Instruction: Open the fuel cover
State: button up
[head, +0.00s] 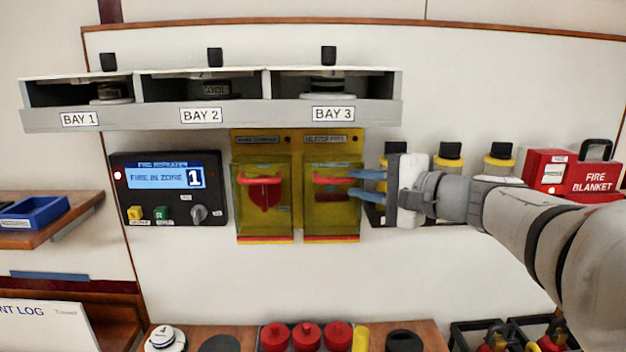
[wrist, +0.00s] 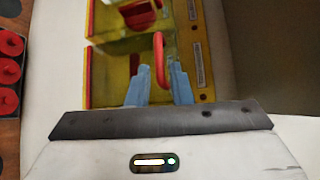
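Two see-through yellow covers with red handles hang side by side on the wall panel, both down. The left cover (head: 250,222) has a red knob behind it. My gripper (head: 353,184) is at the right cover (head: 331,222). The labels above are too small to read surely, so I cannot tell which is the fuel cover. My blue fingers are apart, and the right cover's red handle (head: 328,179) is at their tips. In the wrist view, this handle (wrist: 159,60) reaches between the open fingers (wrist: 158,80). I see no grip on it.
A shelf with three bays (head: 210,115) juts out above the covers. A fire repeater panel (head: 168,205) is at left. Yellow-collared black items (head: 447,155) and a red fire blanket box (head: 575,173) are at right. Red knobs (head: 306,335) stand on a ledge below.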

aim_at(339, 181)
jog(key=p+x, duration=0.1)
jog(key=x, duration=0.5)
jog(key=shift+w+f, duration=0.1)
grip_shut()
